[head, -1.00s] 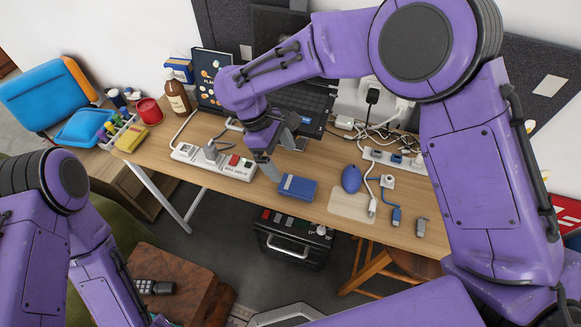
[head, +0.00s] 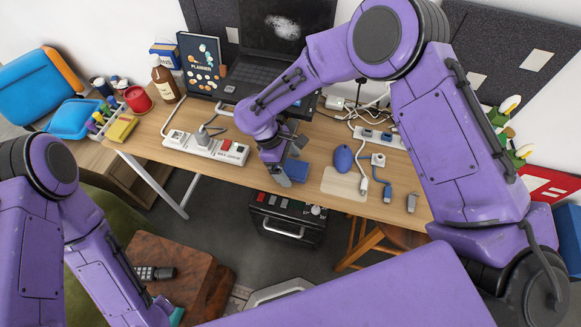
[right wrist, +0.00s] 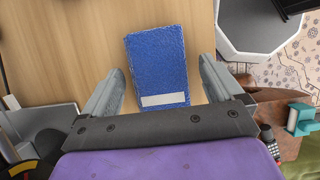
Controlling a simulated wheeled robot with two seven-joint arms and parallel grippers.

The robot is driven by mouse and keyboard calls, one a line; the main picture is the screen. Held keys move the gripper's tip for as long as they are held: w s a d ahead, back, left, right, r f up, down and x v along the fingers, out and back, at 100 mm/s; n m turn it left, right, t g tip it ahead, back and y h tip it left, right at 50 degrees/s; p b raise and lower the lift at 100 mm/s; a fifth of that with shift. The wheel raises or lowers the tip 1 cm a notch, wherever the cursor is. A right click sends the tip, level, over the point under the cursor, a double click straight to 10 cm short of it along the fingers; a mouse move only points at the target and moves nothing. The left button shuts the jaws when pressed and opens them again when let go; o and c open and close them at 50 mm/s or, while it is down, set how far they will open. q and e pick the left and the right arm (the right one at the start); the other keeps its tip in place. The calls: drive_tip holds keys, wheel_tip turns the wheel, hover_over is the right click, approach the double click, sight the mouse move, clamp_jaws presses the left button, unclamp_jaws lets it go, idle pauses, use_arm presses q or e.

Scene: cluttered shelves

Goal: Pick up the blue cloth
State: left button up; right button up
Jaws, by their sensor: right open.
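The blue cloth (head: 295,168) is a folded block with a pale strip on one end, lying on the wooden desk near its front edge. My right gripper (head: 291,162) is above it and hides part of it in the head view. In the right wrist view the cloth (right wrist: 157,62) lies between the two spread fingers of my right gripper (right wrist: 161,76), with gaps on both sides. The right gripper is open and holds nothing. My left arm shows at the left of the head view, but its gripper is not visible.
A power strip (head: 208,147) lies left of the cloth. A blue mouse (head: 343,158) and a pale mat (head: 343,184) lie to its right, with cables beyond. A laptop (head: 265,65) stands behind. A dark box (head: 289,221) is on the floor below the desk edge.

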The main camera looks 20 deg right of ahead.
drive_tip(key=shift+f, duration=0.2)
idle(0.5)
drive_tip(key=c, duration=1)
